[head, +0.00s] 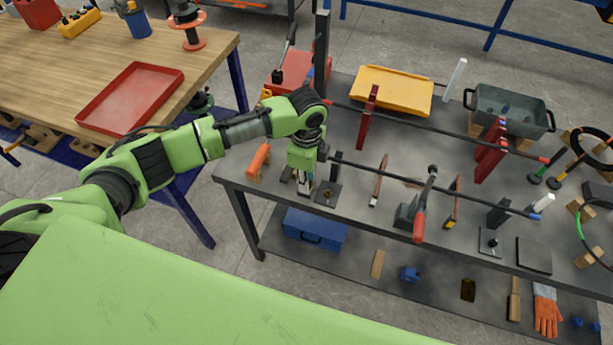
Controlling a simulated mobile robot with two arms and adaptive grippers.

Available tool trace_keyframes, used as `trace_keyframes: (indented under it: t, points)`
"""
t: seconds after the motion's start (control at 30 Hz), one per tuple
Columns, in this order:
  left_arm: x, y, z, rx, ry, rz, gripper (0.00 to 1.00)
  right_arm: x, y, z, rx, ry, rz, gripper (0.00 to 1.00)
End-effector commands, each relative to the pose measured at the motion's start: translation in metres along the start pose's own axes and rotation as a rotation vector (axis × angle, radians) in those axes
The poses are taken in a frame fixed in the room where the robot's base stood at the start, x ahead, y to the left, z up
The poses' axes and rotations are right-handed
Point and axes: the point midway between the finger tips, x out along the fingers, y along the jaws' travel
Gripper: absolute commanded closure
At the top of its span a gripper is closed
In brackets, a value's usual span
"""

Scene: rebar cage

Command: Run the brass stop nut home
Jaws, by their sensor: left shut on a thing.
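My left gripper (304,187) points down at the left end of the grey bench (345,222). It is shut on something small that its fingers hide. A dark square plate (331,200) lies just right of the fingers, with a small brownish piece on it that is too small to make out. A dark front rod (385,175) runs rightward from an upright block (336,167) close beside the gripper. I cannot pick out the brass stop nut for certain. My right gripper is not in view.
A second rod (420,124) runs behind, through red uprights (368,111). A red-handled tool (420,225) stands at the front edge. A yellow tray (392,92) and a grey bin (510,112) are at the back. A wooden table with a red tray (130,98) stands left.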

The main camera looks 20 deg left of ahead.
Motion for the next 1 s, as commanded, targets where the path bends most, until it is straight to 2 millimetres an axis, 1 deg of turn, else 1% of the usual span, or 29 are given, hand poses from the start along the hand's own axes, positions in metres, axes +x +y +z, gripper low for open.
trace_keyframes:
  t: [0.27, 0.3, 0.33, 0.63, 0.73, 0.87, 1.0]
  points:
    - [0.000, 0.000, -0.001, 0.005, 0.002, -0.001, 1.00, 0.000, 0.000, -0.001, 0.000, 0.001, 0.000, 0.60]
    - [0.000, 0.000, -0.001, 0.005, 0.002, -0.001, 0.71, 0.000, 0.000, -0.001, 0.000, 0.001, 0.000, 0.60]
    - [0.000, 0.000, -0.001, 0.005, 0.002, -0.001, 0.65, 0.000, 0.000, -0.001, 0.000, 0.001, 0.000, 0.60]
    - [0.000, 0.000, -0.001, 0.003, 0.001, -0.001, 0.65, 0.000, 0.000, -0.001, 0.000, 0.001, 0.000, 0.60]
    - [-0.004, -0.001, 0.000, 0.003, 0.001, -0.002, 0.65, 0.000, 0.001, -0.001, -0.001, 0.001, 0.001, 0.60]
    - [-0.021, -0.002, 0.000, 0.003, 0.001, -0.005, 0.65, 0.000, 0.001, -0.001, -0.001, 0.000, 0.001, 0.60]
    - [-0.050, -0.002, -0.001, 0.003, 0.002, -0.006, 0.65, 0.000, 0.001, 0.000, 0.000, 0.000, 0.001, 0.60]
